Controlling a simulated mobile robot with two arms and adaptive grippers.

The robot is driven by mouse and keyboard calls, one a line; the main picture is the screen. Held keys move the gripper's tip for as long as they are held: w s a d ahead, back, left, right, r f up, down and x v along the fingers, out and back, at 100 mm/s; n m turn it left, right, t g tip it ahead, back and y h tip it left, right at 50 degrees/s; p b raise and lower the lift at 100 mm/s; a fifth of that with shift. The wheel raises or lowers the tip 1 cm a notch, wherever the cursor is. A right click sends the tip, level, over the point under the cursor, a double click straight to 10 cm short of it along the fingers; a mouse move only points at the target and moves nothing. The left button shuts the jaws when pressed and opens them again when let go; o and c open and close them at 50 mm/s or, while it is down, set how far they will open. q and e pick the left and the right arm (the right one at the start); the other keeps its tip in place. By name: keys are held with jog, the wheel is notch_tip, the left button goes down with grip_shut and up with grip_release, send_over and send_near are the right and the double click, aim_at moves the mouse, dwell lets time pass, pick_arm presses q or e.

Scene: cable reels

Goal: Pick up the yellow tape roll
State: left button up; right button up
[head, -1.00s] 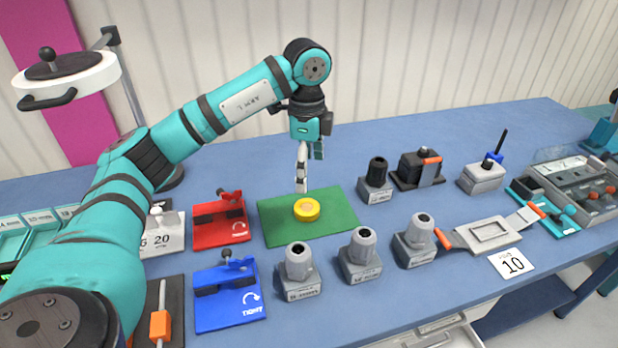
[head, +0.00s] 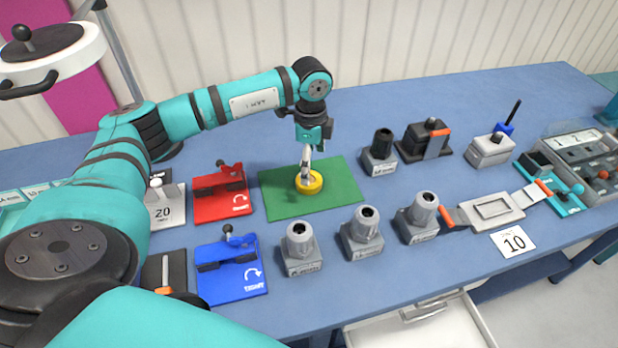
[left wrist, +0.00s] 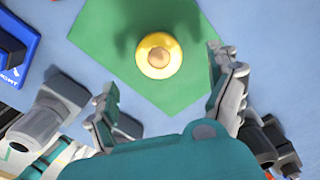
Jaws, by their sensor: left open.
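The yellow tape roll (head: 309,182) lies flat on the green mat (head: 335,195) on the blue table. In the left wrist view the roll (left wrist: 159,54) shows its round top with a tan centre. My left gripper (head: 306,176) points down over the roll, its fingertips at or just above it; in the head view they hide part of its far side. In the left wrist view the open fingers (left wrist: 166,75) stand wide apart, one on each side of the roll, with nothing between them in contact. My right gripper is not in view.
Red (head: 221,195) and blue (head: 231,275) fixtures stand left of the mat. Several grey sockets stand near its front and right edges, the closest being one (head: 300,248) at the front. A black-topped holder (head: 380,152) stands at the right.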

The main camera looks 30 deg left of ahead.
pick_arm(q)
jog(key=shift+f, duration=0.45)
notch_tip(320, 180, down, 4)
jog(key=shift+s+a+f+p, duration=0.1)
jog(key=shift+f+p, duration=0.15)
jog(key=shift+p, duration=0.95)
jog(key=shift+f, duration=0.2)
jog(key=c, duration=1.3)
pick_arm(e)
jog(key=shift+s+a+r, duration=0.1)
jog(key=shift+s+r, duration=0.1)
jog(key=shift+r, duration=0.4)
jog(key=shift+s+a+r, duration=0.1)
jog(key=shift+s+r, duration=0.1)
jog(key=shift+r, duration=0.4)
